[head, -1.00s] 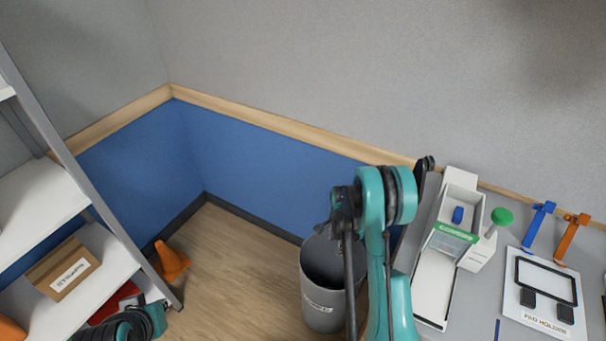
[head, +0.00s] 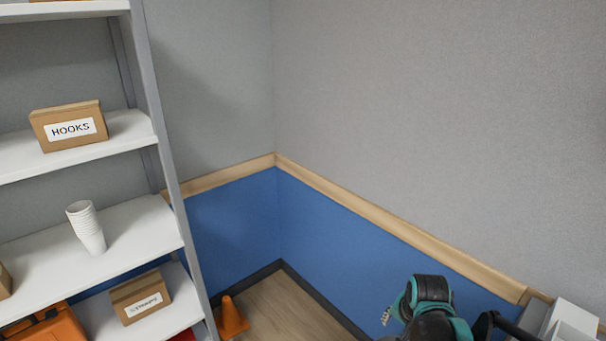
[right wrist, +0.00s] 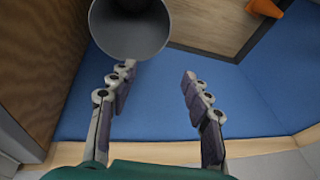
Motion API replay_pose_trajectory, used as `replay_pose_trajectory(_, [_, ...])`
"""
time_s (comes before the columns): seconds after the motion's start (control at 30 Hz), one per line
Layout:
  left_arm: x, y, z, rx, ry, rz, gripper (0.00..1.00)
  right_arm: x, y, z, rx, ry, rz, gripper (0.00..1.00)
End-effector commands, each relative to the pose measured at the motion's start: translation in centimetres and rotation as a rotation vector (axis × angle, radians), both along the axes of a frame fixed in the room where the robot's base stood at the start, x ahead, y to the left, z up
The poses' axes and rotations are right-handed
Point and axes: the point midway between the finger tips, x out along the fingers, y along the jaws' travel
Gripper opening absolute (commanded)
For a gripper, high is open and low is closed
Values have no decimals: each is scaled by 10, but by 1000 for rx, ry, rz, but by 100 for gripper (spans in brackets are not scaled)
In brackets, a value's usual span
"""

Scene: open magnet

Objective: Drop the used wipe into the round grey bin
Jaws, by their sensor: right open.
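The round grey bin (right wrist: 130,38) shows at the top left of the right wrist view, cut by the frame edge. I look partly into its mouth, and no wipe is visible in the part that shows. My right gripper (right wrist: 157,75) is open, its fingers apart with nothing between them. The left fingertip overlaps the bin's rim in the picture; I cannot tell whether they touch. The used wipe is not seen in either view. The bin is out of the head view, where a teal arm of mine shows at the bottom. My left gripper is not in view.
A shelf unit (head: 165,130) stands at the left, with a HOOKS box (head: 69,127), stacked white cups (head: 86,227) and another box (head: 140,297). An orange cone (head: 232,318) stands on the floor beside it. A blue-and-grey wall (head: 330,245) runs behind. A white dispenser (head: 572,322) shows at bottom right.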

Motion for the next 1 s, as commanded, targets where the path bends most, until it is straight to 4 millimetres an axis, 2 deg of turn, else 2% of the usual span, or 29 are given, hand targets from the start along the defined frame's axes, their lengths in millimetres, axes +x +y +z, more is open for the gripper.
replay_pose_trajectory(0.03, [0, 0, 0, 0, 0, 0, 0, -12, 7, 10, -16, -18, 50, 49])
replay_pose_trajectory(0.2, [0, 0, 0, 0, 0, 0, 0, -45, 26, 35, -86, -85, 237, 49])
replay_pose_trajectory(0.4, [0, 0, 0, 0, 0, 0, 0, -86, 45, 52, -179, -164, 450, 49])
replay_pose_trajectory(0.53, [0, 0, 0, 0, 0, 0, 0, -108, 54, 55, -238, -209, 570, 49])
replay_pose_trajectory(0.7, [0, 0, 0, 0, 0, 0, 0, -125, 61, 54, -293, -249, 668, 49])
replay_pose_trajectory(1.0, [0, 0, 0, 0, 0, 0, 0, -129, 63, 54, -313, -261, 703, 49])
